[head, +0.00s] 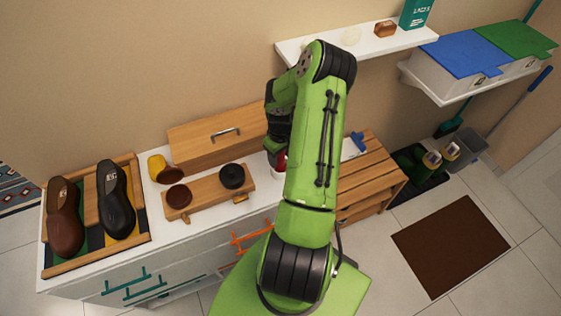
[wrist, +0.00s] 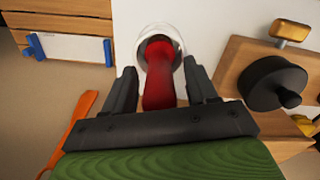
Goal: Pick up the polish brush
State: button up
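A red handle (wrist: 159,75), which I take to be the polish brush, stands in a pale round cup (wrist: 181,52) on the white top. Its lower end is hidden inside the cup. In the wrist view, my gripper (wrist: 160,78) is open, with one black finger on each side of the handle and a gap visible at both sides. In the head view, a small bit of red (head: 280,162) shows beside my arm, with part of the cup (head: 270,173); my arm hides the rest and the fingertips.
A wooden stand (head: 208,186) with a black tin (head: 232,176) and a brown tin (head: 179,196) is close to the cup. A wooden box (head: 215,142) stands behind. A yellow cup (head: 157,168) and a shoe tray (head: 95,260) are farther left. A slatted wooden unit (head: 370,178) stands right.

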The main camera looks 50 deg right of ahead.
grip_shut()
